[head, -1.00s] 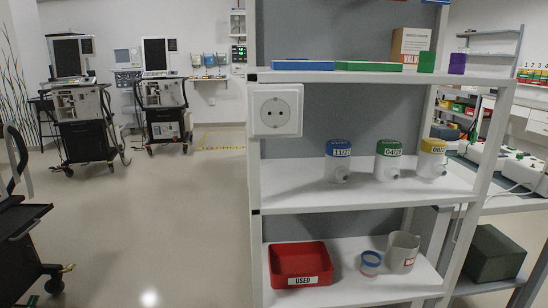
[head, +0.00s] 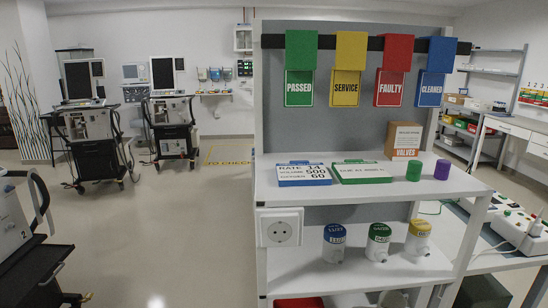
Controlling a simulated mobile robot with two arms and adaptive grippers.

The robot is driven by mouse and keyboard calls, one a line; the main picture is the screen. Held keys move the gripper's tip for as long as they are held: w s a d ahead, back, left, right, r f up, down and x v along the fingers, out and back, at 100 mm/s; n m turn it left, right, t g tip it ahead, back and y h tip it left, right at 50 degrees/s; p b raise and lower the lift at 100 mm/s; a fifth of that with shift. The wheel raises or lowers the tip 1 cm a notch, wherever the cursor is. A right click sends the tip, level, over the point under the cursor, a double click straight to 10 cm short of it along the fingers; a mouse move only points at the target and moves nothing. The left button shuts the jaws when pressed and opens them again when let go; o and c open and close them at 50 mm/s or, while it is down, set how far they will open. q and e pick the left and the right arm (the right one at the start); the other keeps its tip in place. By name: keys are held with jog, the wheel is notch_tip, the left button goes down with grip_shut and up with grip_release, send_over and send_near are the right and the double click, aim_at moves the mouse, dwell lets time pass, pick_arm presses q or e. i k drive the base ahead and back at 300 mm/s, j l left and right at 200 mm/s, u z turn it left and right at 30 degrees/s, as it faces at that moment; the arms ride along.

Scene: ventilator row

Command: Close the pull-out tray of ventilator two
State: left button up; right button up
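A ventilator (head: 12,218) on a dark cart (head: 30,268) is cut off by the left edge, close to me. Neither of my grippers is in view.
A white shelf unit (head: 345,186) stands close in front, bearing coloured tags, two boards (head: 304,174), a cardboard box (head: 403,139) and several canisters (head: 379,243). Open floor (head: 170,215) lies between it and the ventilators. Yellow floor marking (head: 228,155) lies behind.

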aim_at(17, 286)
jog(key=u, duration=1.55)
jog(key=i+u, duration=0.15)
jog(key=i, duration=0.75)
